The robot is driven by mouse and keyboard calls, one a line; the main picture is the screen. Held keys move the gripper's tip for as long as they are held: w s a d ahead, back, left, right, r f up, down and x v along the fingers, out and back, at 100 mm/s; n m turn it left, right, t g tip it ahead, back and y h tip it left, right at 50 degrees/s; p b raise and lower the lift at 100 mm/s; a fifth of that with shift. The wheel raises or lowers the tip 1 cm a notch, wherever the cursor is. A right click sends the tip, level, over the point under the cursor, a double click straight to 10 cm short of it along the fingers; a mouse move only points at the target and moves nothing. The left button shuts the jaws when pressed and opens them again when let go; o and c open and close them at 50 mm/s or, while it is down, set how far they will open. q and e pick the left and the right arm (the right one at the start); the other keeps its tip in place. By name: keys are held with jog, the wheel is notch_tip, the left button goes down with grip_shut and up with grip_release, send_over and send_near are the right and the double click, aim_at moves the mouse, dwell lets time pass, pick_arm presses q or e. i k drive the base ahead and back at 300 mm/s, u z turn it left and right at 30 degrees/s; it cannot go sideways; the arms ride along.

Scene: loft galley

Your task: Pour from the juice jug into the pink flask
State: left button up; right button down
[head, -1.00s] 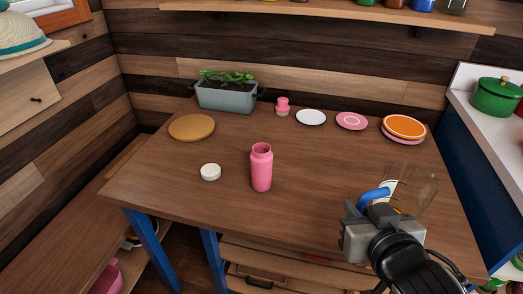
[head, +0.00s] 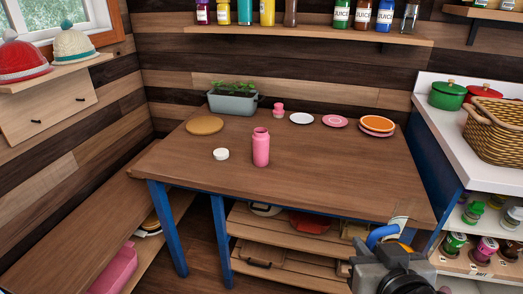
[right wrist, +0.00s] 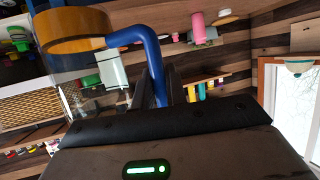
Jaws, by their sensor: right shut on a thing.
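The pink flask (head: 261,149) stands upright and open-topped near the middle of the table; it also shows sideways in the right wrist view (right wrist: 198,29). My right gripper (head: 383,252) is shut on the blue handle of the clear juice jug (head: 405,228), at the table's front right corner. In the right wrist view the jug (right wrist: 68,30) shows its blue handle and amber contents. The jug is apart from the flask, to its right and nearer me. My gripper hides part of the jug in the head view. My left gripper is not in view.
A white lid (head: 221,154) lies left of the flask. A tan round board (head: 205,125), a planter (head: 232,103), a small pink item (head: 279,109) and several plates (head: 376,123) line the back of the table (head: 310,180). A counter with a basket (head: 495,130) stands right.

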aim_at(260, 138)
jog(key=z, duration=0.15)
jog(key=k, duration=0.25)
jog(key=u, duration=0.9)
jog(key=i, duration=0.8)
